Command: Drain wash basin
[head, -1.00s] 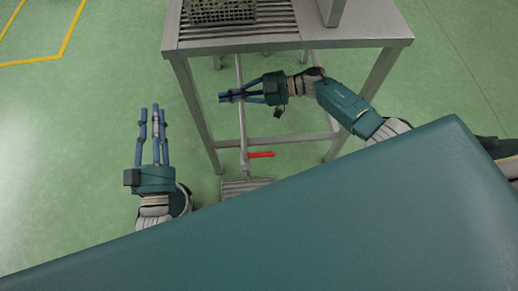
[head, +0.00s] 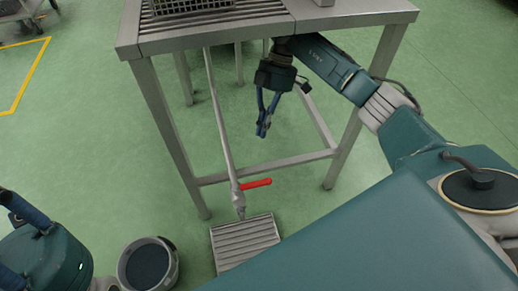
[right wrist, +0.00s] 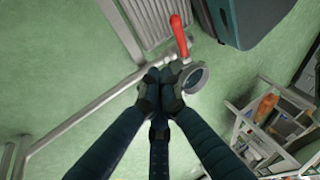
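The drain valve has a red lever handle (head: 256,183) lying roughly level, pointing right from the grey valve body (head: 238,198). The valve sits at the bottom of a slanted grey pipe (head: 221,125) under the steel stand (head: 220,32). The basin's inside is not visible. My right gripper (head: 263,131) points down under the stand, above and apart from the handle. In the right wrist view its fingertips (right wrist: 160,86) meet, with nothing clearly held; the red handle (right wrist: 179,36) shows beyond them. My left gripper (head: 30,225) is partly cut off at lower left.
A floor grate (head: 245,240) lies below the valve. The stand's legs and low crossbars (head: 270,168) frame the space around my right gripper. A mesh crate (head: 190,7) stands on top. Green floor is open to the left.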

